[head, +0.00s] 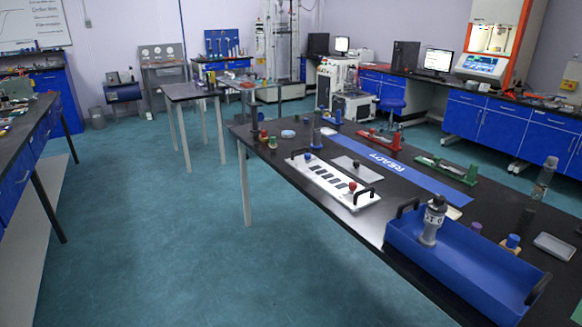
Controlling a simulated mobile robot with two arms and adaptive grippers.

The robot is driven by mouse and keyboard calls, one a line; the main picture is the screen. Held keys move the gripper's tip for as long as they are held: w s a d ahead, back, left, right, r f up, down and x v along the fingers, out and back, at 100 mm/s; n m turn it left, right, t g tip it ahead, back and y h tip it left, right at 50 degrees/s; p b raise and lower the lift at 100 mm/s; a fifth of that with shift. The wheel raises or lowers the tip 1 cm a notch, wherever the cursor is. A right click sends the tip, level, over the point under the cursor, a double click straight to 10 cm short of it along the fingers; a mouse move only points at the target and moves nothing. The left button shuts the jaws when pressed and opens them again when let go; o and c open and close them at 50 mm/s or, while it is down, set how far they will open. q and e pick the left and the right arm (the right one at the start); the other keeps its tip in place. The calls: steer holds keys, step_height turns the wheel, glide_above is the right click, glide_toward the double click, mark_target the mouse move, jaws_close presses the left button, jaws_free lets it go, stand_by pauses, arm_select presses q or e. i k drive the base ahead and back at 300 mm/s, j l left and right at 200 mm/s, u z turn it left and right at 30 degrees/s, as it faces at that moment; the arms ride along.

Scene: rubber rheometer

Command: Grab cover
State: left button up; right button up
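Neither of my grippers shows in the head view. Nothing here is plainly marked as the cover. A flat light-grey plate with a dark knob (370,173) lies on the black table, and it looks lid-like. In front of it lies a white panel (308,171) with a black handle at each end, a blue knob, a red knob and a row of dark slots. I cannot tell which of these is the cover.
The black table (400,232) also bears a blue "READY" strip (392,160), red (378,141) and green (446,170) fixtures, and a blue handled tray (462,262) with a grey black-topped cylinder (432,222). The teal floor (150,240) left of the table is clear.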

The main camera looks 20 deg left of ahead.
mark_target(356, 165)
steer(key=u, duration=0.3)
steer(key=i+j+z, duration=0.1)
steer(key=z, duration=0.25)
steer(key=i+j+z, duration=0.1)
steer(key=z, duration=0.25)
steer(key=i+j+z, duration=0.15)
steer(key=z, duration=0.2)
